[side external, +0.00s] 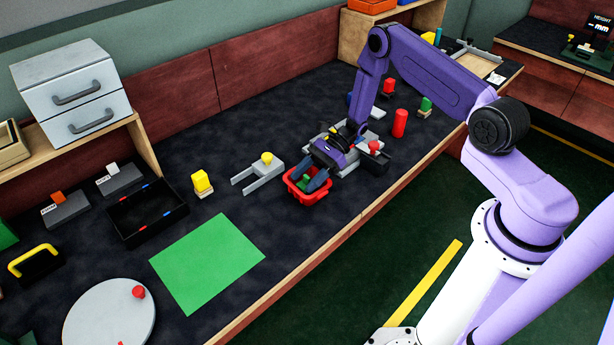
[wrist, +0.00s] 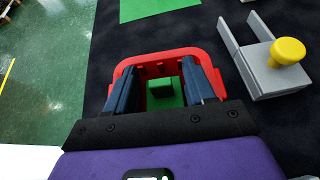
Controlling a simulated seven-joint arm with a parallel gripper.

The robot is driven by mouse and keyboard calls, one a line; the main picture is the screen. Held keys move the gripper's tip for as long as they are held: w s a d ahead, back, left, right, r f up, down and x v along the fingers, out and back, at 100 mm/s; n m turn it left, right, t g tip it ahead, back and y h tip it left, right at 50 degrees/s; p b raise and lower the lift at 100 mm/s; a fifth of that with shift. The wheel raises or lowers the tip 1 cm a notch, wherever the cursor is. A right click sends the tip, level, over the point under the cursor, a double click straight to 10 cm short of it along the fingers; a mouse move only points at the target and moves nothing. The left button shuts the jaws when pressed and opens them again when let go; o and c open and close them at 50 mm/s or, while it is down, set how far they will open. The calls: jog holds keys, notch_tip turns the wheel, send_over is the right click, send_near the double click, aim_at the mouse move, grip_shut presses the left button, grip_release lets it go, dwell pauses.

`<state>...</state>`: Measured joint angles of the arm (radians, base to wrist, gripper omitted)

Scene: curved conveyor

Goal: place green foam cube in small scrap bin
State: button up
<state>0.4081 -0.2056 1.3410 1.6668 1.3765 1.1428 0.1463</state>
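The green foam cube (wrist: 162,90) lies inside the red bin (wrist: 160,57), seen from above in the wrist view. In the side view the cube (side external: 306,180) shows as a small green patch within the red bin (side external: 298,193). My gripper (wrist: 165,80) reaches down into the bin. Its two dark fingers are apart, one on each side of the cube, with a visible gap between each finger and the cube. The lower part of the cube and the near side of the bin are partly hidden by my gripper.
A grey forked fixture with a yellow knob (side external: 267,158) stands just left of the bin. A green mat (side external: 207,262) lies further left, and a black tray (side external: 146,213) beyond it. A red cylinder (side external: 400,123) stands to the right.

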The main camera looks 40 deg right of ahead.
jog(key=shift+r, duration=0.1)
jog(key=shift+d+r, duration=0.15)
jog(key=shift+d, duration=0.1)
jog(key=w+v, duration=0.1)
jog(key=v, duration=1)
jog(key=s+a+r+n+g+h, duration=0.7)
jog(key=s+a+r+n, duration=0.5)
jog(key=s+n, duration=0.15)
jog(key=s+d+r+n+t+h, duration=0.1)
jog(key=s+r+n+t+h, duration=0.1)
jog(key=s+n, duration=0.7)
jog(key=s+r+n+t+h, duration=0.3)
jog(key=s+r+n, duration=0.3)
jog(key=s+n, duration=0.3)
jog(key=shift+s+d+r+t, duration=0.25)
jog(key=shift+d+r+t, duration=0.1)
jog(key=shift+t, duration=0.35)
